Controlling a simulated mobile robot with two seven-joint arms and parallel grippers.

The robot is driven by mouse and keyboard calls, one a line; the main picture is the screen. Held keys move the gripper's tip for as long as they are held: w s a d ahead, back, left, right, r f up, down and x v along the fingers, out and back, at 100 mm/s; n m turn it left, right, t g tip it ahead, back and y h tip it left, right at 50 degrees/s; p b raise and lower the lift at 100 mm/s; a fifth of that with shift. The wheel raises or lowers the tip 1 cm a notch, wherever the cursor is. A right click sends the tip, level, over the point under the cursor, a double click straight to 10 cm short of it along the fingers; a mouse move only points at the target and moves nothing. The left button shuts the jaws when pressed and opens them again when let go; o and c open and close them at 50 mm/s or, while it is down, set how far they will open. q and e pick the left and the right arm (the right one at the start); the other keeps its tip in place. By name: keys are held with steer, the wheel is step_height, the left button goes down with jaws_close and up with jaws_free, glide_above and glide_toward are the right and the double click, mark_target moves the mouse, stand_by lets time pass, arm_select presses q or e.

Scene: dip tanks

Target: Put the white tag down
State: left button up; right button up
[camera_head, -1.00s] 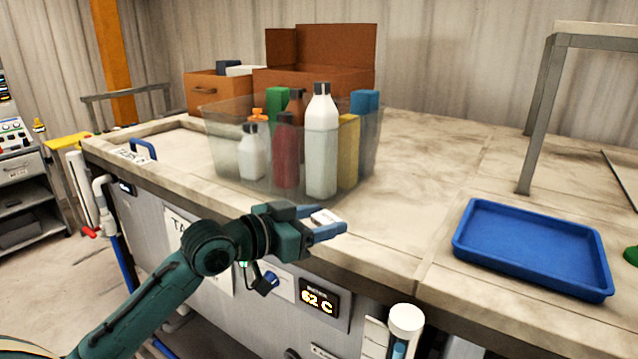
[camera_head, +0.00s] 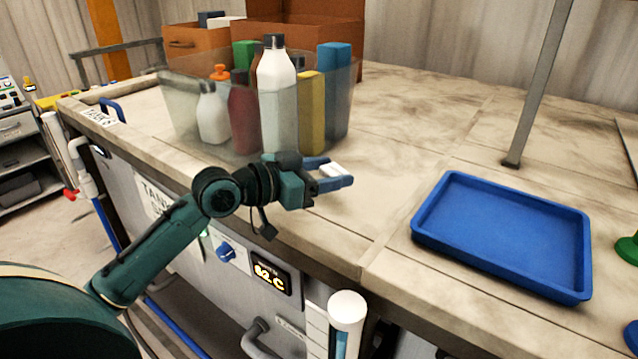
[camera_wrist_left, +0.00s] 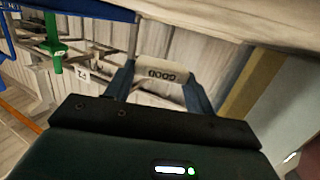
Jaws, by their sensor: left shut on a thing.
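The white tag (camera_head: 331,171) is between the blue fingers of my left gripper (camera_head: 336,174), which is shut on it. In the left wrist view the tag (camera_wrist_left: 161,73) shows dark lettering that looks like "GOOD", upside down or tilted, between the two fingertips (camera_wrist_left: 160,80). In the head view the gripper is over the front part of the stone-look worktop (camera_head: 385,150), to the right of the clear bin. I cannot tell how far the tag is above the surface. My right gripper is not in view.
A clear bin (camera_head: 185,115) with several bottles and boxes stands left of the gripper. A blue tray (camera_head: 500,235) lies to the right. A metal post (camera_head: 540,80) rises behind the tray. The worktop between bin and tray is clear.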

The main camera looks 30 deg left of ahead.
mark_target(326, 205)
arm_select(q)
steer(key=shift+f, duration=0.9)
step_height(326, 205, down, 3)
steer(key=shift+f, duration=0.25)
steer(key=o, duration=1)
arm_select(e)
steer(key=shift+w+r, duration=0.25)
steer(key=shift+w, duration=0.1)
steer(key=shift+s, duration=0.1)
